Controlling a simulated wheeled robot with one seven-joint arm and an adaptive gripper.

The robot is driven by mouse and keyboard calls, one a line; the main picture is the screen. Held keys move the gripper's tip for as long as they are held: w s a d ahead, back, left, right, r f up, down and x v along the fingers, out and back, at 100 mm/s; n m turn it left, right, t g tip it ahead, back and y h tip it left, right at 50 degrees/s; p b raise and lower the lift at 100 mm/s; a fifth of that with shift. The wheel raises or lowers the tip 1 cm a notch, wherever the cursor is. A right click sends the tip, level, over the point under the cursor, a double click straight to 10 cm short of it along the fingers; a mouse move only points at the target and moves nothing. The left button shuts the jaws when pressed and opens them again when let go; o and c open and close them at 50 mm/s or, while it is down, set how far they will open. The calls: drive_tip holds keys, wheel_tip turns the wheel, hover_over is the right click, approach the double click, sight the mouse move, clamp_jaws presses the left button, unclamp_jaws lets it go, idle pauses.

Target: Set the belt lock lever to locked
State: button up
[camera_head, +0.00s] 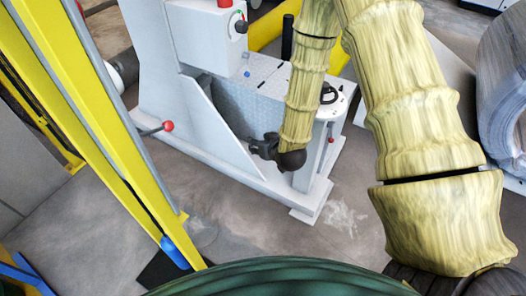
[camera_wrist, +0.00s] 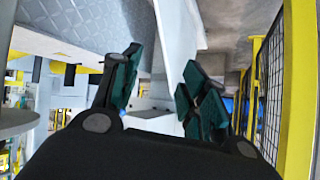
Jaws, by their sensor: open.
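A lever with a red ball knob (camera_head: 167,126) sticks out from the left side of the white machine (camera_head: 172,60). A second lever with a small red knob (camera_head: 331,139) hangs below the round top at the machine's right end. I cannot tell which of them is the belt lock lever, nor its setting. My gripper (camera_head: 256,147) is beside the machine's sloping white side panel, between the two knobs and apart from both. In the wrist view its two green-padded fingers (camera_wrist: 165,88) are spread with nothing between them. Neither red knob shows in the wrist view.
A yellow post (camera_head: 110,120) stands at the left. A red button (camera_head: 224,3) tops the machine's control box. A grey coil (camera_head: 503,85) is at the right. A dark green rounded surface (camera_head: 270,280) fills the bottom front. Bare floor (camera_head: 245,225) lies in front of the machine.

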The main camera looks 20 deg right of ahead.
drive_tip(key=shift+g, duration=0.7)
drive_tip(key=shift+s+a+f+p, duration=0.1)
drive_tip(key=shift+s+f+p, duration=0.2)
drive_tip(key=shift+s, duration=0.4)
drive_tip(key=shift+s+a+f+p, duration=0.1)
drive_tip(key=shift+s+f+p, duration=0.15)
drive_tip(key=shift+s, duration=0.4)
drive_tip(key=shift+s+a+f+p, duration=0.1)
drive_tip(key=shift+s+f+p, duration=0.2)
drive_tip(key=shift+s, duration=0.4)
